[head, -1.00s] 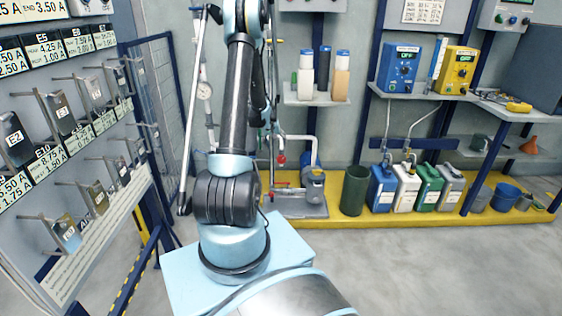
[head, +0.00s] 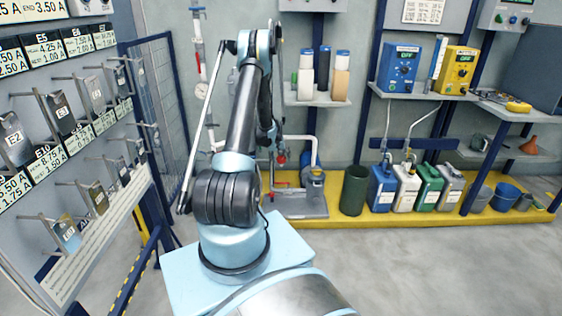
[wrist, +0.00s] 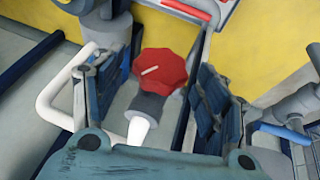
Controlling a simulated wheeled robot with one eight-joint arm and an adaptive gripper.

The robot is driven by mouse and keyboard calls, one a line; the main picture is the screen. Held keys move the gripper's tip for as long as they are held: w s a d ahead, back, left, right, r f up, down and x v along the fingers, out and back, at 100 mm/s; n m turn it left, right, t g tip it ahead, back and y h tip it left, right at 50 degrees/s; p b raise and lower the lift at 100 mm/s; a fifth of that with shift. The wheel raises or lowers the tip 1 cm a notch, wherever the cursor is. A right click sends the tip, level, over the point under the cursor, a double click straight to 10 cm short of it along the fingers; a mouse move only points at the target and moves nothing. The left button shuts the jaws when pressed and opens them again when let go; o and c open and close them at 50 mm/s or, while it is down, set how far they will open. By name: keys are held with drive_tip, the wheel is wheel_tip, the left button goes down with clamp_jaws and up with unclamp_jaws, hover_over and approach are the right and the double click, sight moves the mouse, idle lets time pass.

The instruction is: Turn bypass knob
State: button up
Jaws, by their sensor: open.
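A red lobed knob (wrist: 162,72) with a pale line mark shows in the middle of the wrist view, on a grey collar and a white stem. My gripper (wrist: 157,82) is open, with one dark finger to the left of the knob and one to the right. Gaps show on both sides, so the fingers look apart from it. Small red parts (head: 281,159) show on the white pipework there; I cannot tell which is this knob.
In the wrist view a white bent pipe (wrist: 48,98) lies left, a blue handle (wrist: 283,131) right, and a red bar (wrist: 186,9) above. In the head view a dark green bin (head: 354,190) and several jugs stand on the yellow plinth (head: 400,219). Grey floor is clear in front.

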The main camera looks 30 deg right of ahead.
drive_tip(key=shift+x, duration=0.95)
drive_tip(key=shift+c, duration=0.2)
drive_tip(key=c, duration=1)
drive_tip(key=shift+c, duration=0.2)
drive_tip(key=shift+y, duration=0.4)
drive_tip(key=shift+d+t+y, duration=0.1)
drive_tip(key=shift+t+y, duration=0.4)
drive_tip(key=shift+y, duration=0.1)
drive_tip(key=shift+m+t+y, duration=0.6)
drive_tip(key=shift+t+y, duration=0.4)
drive_tip(key=shift+y, duration=0.5)
